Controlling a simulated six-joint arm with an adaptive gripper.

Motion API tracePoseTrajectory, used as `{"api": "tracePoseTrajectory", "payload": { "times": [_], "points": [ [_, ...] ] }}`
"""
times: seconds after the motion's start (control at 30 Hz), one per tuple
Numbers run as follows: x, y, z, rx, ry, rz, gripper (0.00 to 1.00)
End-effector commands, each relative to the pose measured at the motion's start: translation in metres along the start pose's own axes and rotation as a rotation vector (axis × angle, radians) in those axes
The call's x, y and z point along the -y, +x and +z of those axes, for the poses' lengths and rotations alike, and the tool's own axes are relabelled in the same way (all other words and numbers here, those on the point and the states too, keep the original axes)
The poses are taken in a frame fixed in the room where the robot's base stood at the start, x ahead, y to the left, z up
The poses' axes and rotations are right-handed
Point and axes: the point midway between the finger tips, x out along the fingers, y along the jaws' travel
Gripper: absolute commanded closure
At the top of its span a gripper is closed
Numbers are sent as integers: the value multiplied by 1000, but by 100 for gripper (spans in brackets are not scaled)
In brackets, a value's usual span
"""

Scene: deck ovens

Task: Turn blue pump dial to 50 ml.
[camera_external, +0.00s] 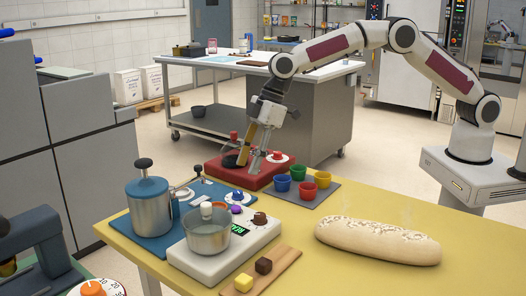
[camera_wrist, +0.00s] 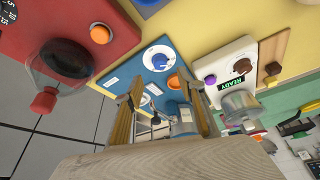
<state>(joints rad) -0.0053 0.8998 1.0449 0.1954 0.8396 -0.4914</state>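The blue pump station (camera_external: 160,242) is on the left of the yellow table. It carries a metal canister (camera_external: 151,212) with a blue lid and a black knob. Its dial (camera_external: 237,196), a white disc with a blue knob, also shows in the wrist view (camera_wrist: 158,57); the setting is too small to read. An orange button (camera_wrist: 175,82) is beside the dial. My gripper (camera_external: 246,163) is over the red station, beyond the blue dial and apart from it. In the wrist view my two fingers (camera_wrist: 165,108) are spread with nothing held between them.
The red station (camera_external: 257,178) has its own dial and a dark bowl close to my fingers. Coloured cups (camera_external: 308,190) stand to its right. A white scale (camera_external: 203,266) with a pot is in front of the blue station. A loaf (camera_external: 378,241) lies at right.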

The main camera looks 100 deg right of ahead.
Motion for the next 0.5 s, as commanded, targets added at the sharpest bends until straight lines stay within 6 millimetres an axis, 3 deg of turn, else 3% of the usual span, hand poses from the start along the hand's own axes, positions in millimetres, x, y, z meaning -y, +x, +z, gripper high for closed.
{"api": "tracePoseTrajectory", "payload": {
  "times": [0.5],
  "points": [
    [0, 4, 0, 1, 0, -1, 61]
  ]
}}
